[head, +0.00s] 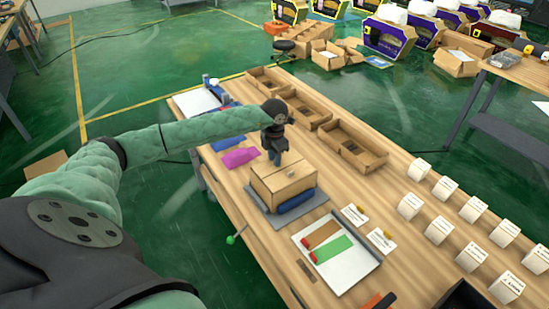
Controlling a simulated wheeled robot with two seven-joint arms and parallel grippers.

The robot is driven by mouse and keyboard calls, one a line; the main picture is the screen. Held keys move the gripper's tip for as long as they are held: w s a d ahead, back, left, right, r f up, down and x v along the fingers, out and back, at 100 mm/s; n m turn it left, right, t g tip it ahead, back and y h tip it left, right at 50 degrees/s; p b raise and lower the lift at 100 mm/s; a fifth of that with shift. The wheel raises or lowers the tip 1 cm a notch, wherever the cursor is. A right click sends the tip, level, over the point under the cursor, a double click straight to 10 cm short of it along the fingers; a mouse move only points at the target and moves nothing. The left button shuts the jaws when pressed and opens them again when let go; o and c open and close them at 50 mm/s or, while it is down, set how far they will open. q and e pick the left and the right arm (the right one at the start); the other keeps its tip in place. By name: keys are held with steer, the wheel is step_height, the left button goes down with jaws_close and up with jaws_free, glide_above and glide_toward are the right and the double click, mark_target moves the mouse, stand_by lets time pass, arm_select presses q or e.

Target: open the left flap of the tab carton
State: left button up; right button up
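A brown cardboard carton (287,188) stands near the middle of the wooden table, on a grey base (262,207). Its top looks closed, with a seam and a small tab on it. A blue part (297,200) lies along its near side. My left gripper (276,160) points down at the carton's far-left top edge. Its fingers are small and dark here, so I cannot tell whether they touch the carton or are apart. My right gripper is not in view.
Open cardboard trays (352,146) line the table's far side. Several white boxes (410,205) stand to the right. A white tray (345,272) with green and brown pieces lies in front of the carton. Magenta (240,157) and blue pieces lie left of it.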

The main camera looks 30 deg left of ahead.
arm_select(q)
steer(key=shift+c, duration=0.3)
jaws_close()
stand_by(1.1)
